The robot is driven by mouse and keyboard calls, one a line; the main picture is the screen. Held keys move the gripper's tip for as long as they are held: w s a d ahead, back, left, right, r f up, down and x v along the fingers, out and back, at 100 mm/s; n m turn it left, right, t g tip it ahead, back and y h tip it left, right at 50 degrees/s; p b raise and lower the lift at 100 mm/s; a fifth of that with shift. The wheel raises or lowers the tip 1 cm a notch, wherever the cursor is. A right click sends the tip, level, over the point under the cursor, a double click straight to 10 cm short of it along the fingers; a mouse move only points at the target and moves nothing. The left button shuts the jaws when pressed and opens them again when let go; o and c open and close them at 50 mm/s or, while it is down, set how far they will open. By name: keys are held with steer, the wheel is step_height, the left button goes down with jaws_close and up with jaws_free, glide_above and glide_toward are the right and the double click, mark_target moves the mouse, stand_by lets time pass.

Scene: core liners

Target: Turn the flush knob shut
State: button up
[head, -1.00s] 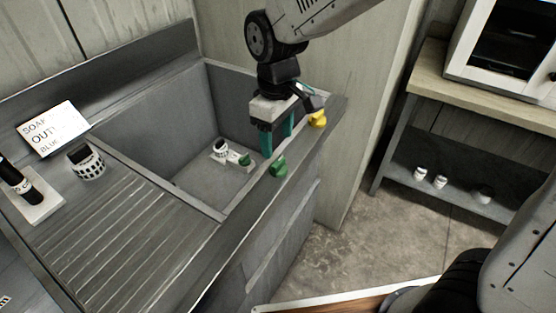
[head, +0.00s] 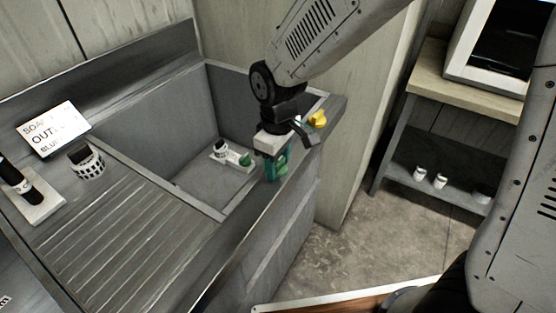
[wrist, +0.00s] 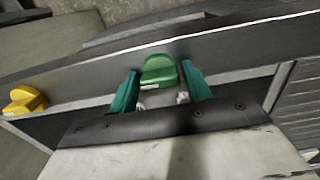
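A green knob (wrist: 158,72) sits on the sink's front rim, with a small white label too small to read. My gripper (wrist: 160,88) has its two teal fingers on either side of this knob. The fingers look open, with the knob between them; I cannot tell whether either one touches it. In the head view my gripper (head: 277,166) is down at the front rim and partly hides the green knob (head: 283,171). A yellow knob (head: 317,118) sits farther along the rim, also at left in the wrist view (wrist: 25,100). Which knob is the flush one is not readable.
The sink basin (head: 168,128) holds a small tray (head: 232,157) with a white-and-dark piece and a green piece. A sign (head: 53,128) and a dotted cup (head: 87,162) stand on the left. A shelf (head: 455,200) with small white items is at right.

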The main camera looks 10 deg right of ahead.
steer(key=c, duration=0.5)
steer(key=shift+c, duration=0.2)
steer(key=shift+m, duration=0.3)
steer(key=m, duration=0.3)
steer(key=shift+m, duration=0.3)
steer(key=m, duration=0.3)
steer(key=shift+m, duration=0.3)
steer(key=m, duration=0.5)
steer(key=shift+m, duration=2.5)
